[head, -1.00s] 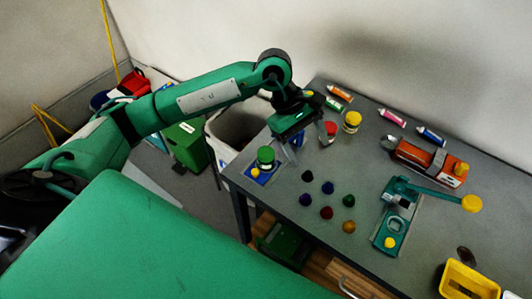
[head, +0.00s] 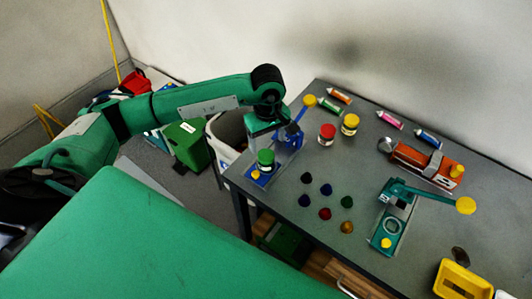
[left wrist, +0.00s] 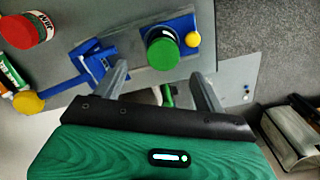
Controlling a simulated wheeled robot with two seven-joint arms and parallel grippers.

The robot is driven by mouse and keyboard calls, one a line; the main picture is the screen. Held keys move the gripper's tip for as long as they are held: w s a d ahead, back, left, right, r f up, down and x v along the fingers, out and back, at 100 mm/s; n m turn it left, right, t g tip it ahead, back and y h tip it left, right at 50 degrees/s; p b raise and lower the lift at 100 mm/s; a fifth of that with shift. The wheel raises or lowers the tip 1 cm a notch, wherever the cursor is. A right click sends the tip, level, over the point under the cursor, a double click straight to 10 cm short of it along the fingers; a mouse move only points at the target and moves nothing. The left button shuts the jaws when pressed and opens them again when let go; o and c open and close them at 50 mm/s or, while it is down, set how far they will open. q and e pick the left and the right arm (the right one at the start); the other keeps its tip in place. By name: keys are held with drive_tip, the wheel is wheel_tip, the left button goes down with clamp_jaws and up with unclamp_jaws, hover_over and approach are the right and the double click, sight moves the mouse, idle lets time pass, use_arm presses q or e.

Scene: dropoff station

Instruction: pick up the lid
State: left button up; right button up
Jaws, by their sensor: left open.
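A jar with a green lid (head: 265,156) stands on a blue-based fixture (head: 259,178) at the table's near left corner. In the left wrist view the green lid (left wrist: 163,53) sits between and just beyond the fingertips, on the jar. My left gripper (head: 263,136) is close above the lid in the head view. The left wrist view shows its two fingers (left wrist: 160,73) spread apart with nothing held. Whether a finger touches the lid cannot be told. My right gripper is not in view.
A blue lever with a yellow knob (head: 309,100) rises beside my left gripper. Red-lidded (head: 327,133) and yellow-lidded (head: 350,123) jars stand to the right. Several small coloured caps (head: 326,189) lie mid-table. A teal lever press (head: 391,217) stands further right.

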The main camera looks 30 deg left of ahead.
sight(266, 155)
use_arm(q)
drive_tip(key=shift+s+f+p, duration=0.1)
drive_tip(key=shift+f+p, duration=0.35)
drive_tip(key=f+p, duration=0.1)
drive_tip(key=f, duration=0.1)
drive_tip(key=f+p, duration=0.1)
drive_tip(key=f, duration=0.1)
drive_tip(key=shift+s+a, duration=0.1)
drive_tip(key=shift+s, duration=0.1)
drive_tip(key=shift+f, duration=0.3)
drive_tip(key=c, duration=0.9)
drive_tip(key=shift+c, duration=0.8)
